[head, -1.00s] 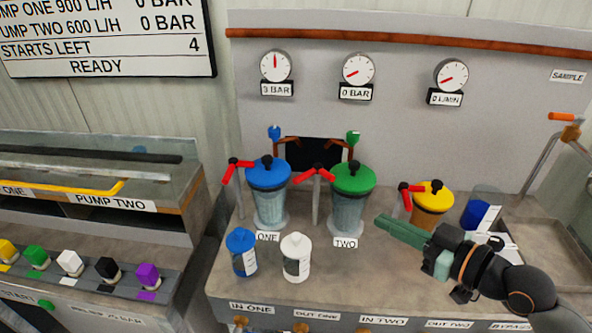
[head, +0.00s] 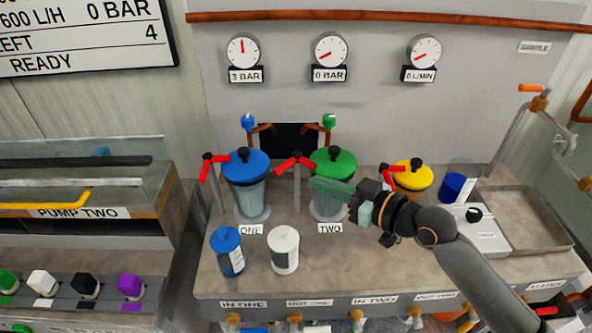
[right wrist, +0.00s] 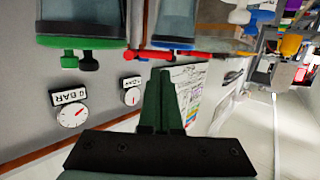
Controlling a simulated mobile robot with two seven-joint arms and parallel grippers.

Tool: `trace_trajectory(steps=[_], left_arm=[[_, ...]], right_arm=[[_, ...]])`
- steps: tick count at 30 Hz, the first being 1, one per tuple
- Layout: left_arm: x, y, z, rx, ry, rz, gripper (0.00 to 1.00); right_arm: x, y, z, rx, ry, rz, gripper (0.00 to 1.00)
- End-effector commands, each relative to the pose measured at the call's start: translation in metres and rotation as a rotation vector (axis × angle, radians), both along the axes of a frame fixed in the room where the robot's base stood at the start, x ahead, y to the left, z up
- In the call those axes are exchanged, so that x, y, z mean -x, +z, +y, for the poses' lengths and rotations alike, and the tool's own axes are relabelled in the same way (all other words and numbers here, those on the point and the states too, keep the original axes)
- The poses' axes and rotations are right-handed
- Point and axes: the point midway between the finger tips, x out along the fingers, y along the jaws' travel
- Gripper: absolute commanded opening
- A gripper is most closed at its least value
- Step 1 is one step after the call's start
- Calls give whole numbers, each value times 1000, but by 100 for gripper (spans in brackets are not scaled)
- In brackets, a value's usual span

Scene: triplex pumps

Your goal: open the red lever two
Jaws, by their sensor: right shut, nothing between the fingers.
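Three red levers stand on pipes on the bench. The middle red lever (head: 292,163) is between the blue-lidded vessel (head: 246,185) labelled ONE and the green-lidded vessel (head: 335,165) labelled TWO. My right gripper (head: 316,188) is shut and empty, its fingertips in front of the green-lidded vessel, to the right of and lower than the middle lever in the head view. In the right wrist view, upside down, a red lever (right wrist: 185,56) shows close beyond the shut fingers (right wrist: 164,76); I see no clear contact. My left gripper is out of view.
Blue-capped (head: 228,252) and white (head: 284,250) bottles stand at the bench front. The left lever (head: 208,165), right lever (head: 398,168) and yellow-lidded vessel (head: 412,178) flank the middle. A wall with gauges (head: 331,50) rises behind. The front middle bench is clear.

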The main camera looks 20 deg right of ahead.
Motion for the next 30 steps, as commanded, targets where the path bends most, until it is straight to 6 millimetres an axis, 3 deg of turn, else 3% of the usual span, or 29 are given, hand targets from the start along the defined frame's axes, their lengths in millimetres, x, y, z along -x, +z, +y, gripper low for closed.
trace_trajectory(steps=[6, 12, 30], left_arm=[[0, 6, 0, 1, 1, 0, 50], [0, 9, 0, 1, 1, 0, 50], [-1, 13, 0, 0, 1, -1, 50]], right_arm=[[-35, -5, 22, -6, 0, -1, 0], [-54, -12, 33, -2, 1, 0, 0], [-62, -12, 40, 2, 1, 0, 0]])
